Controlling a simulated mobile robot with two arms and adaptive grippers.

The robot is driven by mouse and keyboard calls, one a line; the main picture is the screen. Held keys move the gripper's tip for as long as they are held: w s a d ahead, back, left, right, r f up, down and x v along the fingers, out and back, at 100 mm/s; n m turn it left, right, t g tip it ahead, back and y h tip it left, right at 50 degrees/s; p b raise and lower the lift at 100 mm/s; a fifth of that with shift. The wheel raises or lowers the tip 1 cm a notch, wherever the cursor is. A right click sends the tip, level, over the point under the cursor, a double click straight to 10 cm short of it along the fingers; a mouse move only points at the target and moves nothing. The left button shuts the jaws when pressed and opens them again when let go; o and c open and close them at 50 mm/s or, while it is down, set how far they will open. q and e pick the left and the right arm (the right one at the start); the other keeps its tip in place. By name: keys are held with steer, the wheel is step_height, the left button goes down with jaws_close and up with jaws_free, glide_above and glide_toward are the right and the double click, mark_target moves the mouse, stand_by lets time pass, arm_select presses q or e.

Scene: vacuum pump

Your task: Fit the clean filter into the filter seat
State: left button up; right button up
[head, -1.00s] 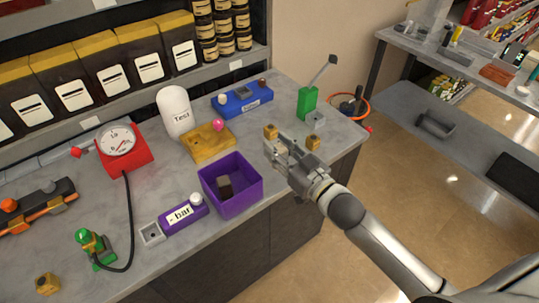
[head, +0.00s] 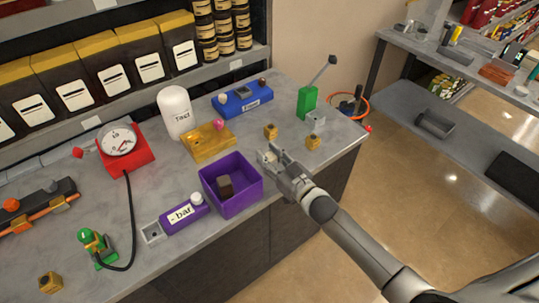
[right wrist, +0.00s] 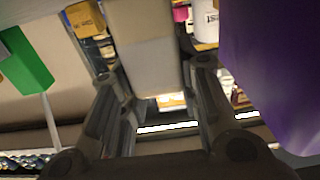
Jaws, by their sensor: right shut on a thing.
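My right gripper (head: 268,157) is over the bench, just right of the open purple box. It is shut on a pale grey block (right wrist: 145,50), which fills the space between the fingers in the right wrist view and looks like the clean filter. In the head view the fingers mostly hide this block. A grey square piece with a recess (head: 152,232), at the left end of the purple "- bar" module (head: 183,217), may be the filter seat. A dark brown block (head: 225,186) lies in the purple box (head: 247,193). My left gripper is not in view.
Two small yellow-brown cubes (head: 270,131) (head: 313,142) stand behind the gripper, near a green lever device (head: 307,102). A yellow block with a pink knob (head: 207,141), a white bottle (head: 174,112) and a red gauge (head: 124,149) stand farther left.

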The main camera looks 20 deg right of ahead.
steer(key=shift+f, duration=0.2)
steer(key=o, duration=1)
steer(key=shift+s+f+b, duration=0.1)
steer(key=shift+b, duration=0.35)
steer(key=shift+d+b+v, duration=0.15)
steer(key=shift+b+v, duration=0.4)
steer(key=shift+v, duration=2.15)
steer(key=shift+d+b+v, duration=0.1)
steer(key=shift+b+v, duration=0.45)
steer(key=shift+v, duration=2.1)
